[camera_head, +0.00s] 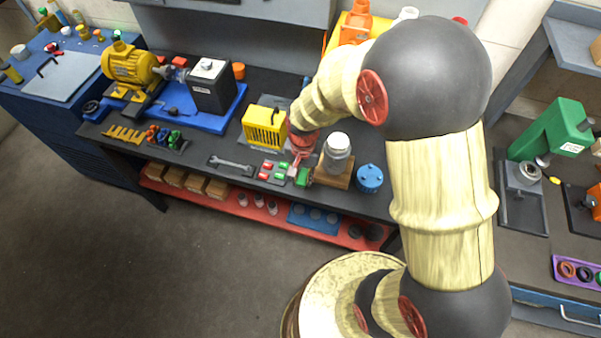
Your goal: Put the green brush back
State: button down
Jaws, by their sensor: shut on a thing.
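My gripper (299,168) reaches down over the dark workbench, just right of a small dark tray (272,182) with red and green blocks. It is shut on a green piece (304,178), which I take to be the green brush. The piece is small and partly covered by the red fingers. I cannot tell whether it touches the bench or the tray. Green blocks (283,166) and red blocks (264,176) sit in the tray. A yellow slotted housing (264,127) stands behind the tray.
A jar with a white lid (337,150) on a wooden block stands close right of my gripper, with a blue container (369,178) beyond it. A wrench (232,165) lies left of the tray. A yellow motor (128,66) is mounted on a blue base at the left.

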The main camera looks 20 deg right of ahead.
jog(key=w+f, duration=0.2)
jog(key=w+d+f, duration=0.1)
jog(key=w+f, duration=0.3)
jog(key=shift+w+d+f+b, duration=0.3)
jog(key=shift+w+b, duration=0.05)
jog(key=shift+b, duration=0.05)
jog(key=shift+w+f, duration=0.1)
jog(key=shift+f, duration=0.15)
jog(key=shift+w+f, duration=0.1)
jog(key=shift+f, duration=1.35)
jog(key=shift+b, duration=0.3)
jog(key=shift+f, duration=0.2)
jog(key=c, duration=2)
grip_release()
jog(key=shift+o, duration=0.6)
jog(key=shift+r, duration=0.1)
